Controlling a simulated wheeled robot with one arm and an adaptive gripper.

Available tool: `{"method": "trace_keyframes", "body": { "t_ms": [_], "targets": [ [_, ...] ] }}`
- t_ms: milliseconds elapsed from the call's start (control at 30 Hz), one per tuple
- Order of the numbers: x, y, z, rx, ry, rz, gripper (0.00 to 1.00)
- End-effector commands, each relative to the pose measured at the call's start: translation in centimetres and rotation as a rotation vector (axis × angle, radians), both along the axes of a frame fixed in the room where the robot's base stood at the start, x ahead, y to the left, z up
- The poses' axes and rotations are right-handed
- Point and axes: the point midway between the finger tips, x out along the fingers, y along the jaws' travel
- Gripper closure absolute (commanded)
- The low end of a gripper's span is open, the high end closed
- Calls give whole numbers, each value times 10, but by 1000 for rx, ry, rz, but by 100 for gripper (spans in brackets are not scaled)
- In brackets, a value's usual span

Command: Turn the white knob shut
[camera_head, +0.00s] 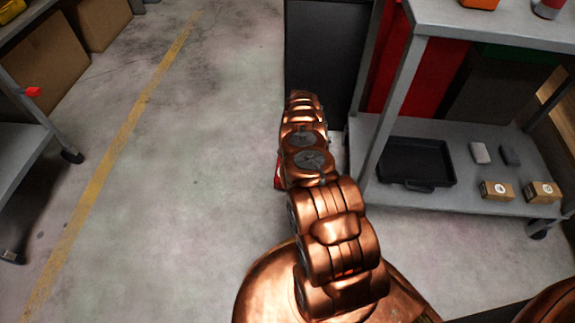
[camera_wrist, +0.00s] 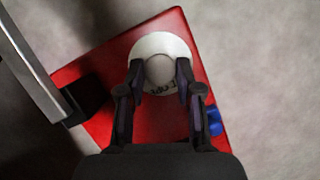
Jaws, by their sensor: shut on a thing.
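The white knob (camera_wrist: 159,69) shows in the wrist view, round and pale, on top of a red box-like body (camera_wrist: 98,66). A white disc (camera_wrist: 160,42) with dark lettering lies around the knob. My gripper (camera_wrist: 160,72) is shut on the knob, one finger on its left side and one on its right. The lettering is partly hidden by the fingers and cannot be read. In the head view my arm hides the knob and most of the red body, and only a small red edge (camera_head: 278,175) shows left of the arm.
A grey metal cart (camera_head: 474,204) stands at the right, with a black tray (camera_head: 415,160) and small boxes on its lower shelf. A dark cabinet (camera_head: 325,50) stands behind my arm. A blue part (camera_wrist: 214,121) sits at the red body's right edge.

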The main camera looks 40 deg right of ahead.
Motion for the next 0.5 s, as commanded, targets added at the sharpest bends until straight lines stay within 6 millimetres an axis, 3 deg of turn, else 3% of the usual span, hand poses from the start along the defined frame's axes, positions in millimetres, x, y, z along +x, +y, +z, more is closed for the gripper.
{"method": "trace_keyframes", "body": {
  "t_ms": [400, 433, 500],
  "targets": [
    [-1, 2, -2, 2, 3, 7, 100],
    [-1, 2, -2, 2, 3, 7, 62],
    [-1, 1, -2, 2, 3, 7, 55]
  ]
}}
